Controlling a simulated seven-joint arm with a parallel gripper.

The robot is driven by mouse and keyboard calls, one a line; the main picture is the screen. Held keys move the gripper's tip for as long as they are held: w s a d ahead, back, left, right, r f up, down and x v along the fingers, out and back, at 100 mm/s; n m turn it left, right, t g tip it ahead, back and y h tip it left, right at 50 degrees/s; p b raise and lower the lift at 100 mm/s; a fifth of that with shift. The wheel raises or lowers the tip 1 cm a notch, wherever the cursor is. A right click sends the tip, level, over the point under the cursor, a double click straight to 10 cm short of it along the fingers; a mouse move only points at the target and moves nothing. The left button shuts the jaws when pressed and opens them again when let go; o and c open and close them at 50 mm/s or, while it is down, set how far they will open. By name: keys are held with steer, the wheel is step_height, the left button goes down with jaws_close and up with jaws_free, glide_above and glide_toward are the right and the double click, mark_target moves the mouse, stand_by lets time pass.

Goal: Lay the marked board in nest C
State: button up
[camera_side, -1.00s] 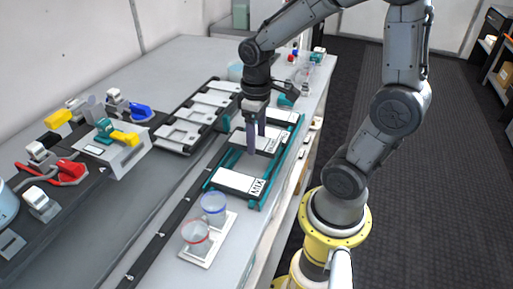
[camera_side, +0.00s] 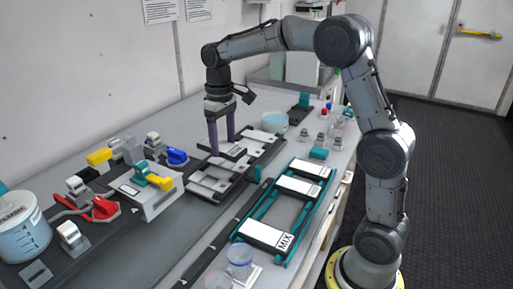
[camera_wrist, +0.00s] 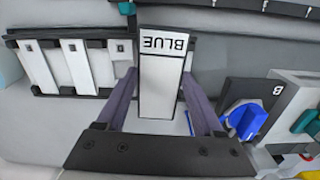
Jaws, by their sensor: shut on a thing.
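My gripper (camera_side: 222,147) is shut on a white board with dark ends, the blue board (camera_side: 232,152). In the wrist view the board, lettered BLUE (camera_wrist: 162,80), stands lengthwise between the fingers of my gripper (camera_wrist: 159,85). The board is over the left side of the dark nest rack (camera_side: 262,152). I cannot tell whether it touches the rack. The rack's nests show on the left in the wrist view (camera_wrist: 70,68); the part under the board is hidden. No nest letter is legible.
A teal rack (camera_side: 283,205) at right holds a MIX board (camera_side: 266,236) and two others, with an empty gap between. Red, yellow and blue-handled valves stand at left; the blue valve (camera_side: 177,156) is close to my gripper. Two cups stand in front.

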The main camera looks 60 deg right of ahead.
mark_target(207, 151)
steer(key=shift+n, duration=0.3)
steer(key=w+f, duration=0.1)
steer(key=w+a+f, duration=0.1)
steer(key=w+f, duration=0.1)
steer(key=w, duration=0.1)
steer(key=shift+a+f, duration=0.35)
steer(key=shift+a, duration=0.05)
steer(key=shift+a+f, duration=0.15)
steer(key=shift+f, duration=2.35)
steer(key=shift+f, duration=0.25)
steer(key=shift+f, duration=0.35)
steer(key=o, duration=1.4)
